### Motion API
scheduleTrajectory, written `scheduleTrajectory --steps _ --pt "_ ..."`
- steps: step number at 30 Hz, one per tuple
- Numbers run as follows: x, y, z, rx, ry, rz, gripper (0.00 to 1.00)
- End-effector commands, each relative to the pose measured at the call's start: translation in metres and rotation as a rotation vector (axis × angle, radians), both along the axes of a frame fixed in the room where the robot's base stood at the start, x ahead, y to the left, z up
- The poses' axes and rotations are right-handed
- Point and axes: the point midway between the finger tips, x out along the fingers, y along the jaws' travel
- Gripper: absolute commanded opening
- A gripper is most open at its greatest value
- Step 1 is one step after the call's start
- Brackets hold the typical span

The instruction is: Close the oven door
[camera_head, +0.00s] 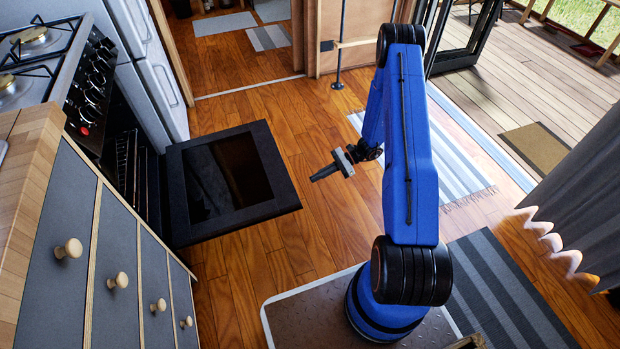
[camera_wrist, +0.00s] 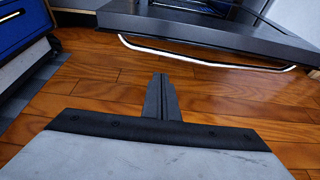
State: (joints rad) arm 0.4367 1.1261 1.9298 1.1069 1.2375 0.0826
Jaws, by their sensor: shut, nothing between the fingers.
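The oven door (camera_head: 226,183) is black with a dark glass pane. It is folded down flat and sticks out from the oven (camera_head: 128,175) over the floor. In the wrist view the door (camera_wrist: 215,32) is at the top, with its pale curved handle (camera_wrist: 190,55) hanging along its edge. My gripper (camera_head: 318,176) is to the right of the door in the head view, apart from it. In the wrist view my gripper (camera_wrist: 161,84) has its fingers together and holds nothing. Clear wooden floor lies between the fingertips and the handle.
A stove top with black knobs (camera_head: 92,88) is above the oven. Drawers with wooden knobs (camera_head: 118,281) line the lower left, and a white fridge (camera_head: 157,70) stands beyond. Striped rugs (camera_head: 440,150) lie right of my arm. Wooden floor (camera_head: 300,215) near the door is clear.

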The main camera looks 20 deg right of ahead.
Motion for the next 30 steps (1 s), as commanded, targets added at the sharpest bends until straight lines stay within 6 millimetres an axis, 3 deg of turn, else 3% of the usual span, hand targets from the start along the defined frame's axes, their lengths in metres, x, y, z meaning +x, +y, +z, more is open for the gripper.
scheduleTrajectory --steps 17,21,30 --pt "-0.001 0.090 -0.033 -0.001 0.001 0.004 0.00" --pt "0.000 0.087 -0.011 -0.002 -0.003 0.001 0.00" --pt "0.000 0.087 0.007 -0.002 -0.001 0.001 0.00"
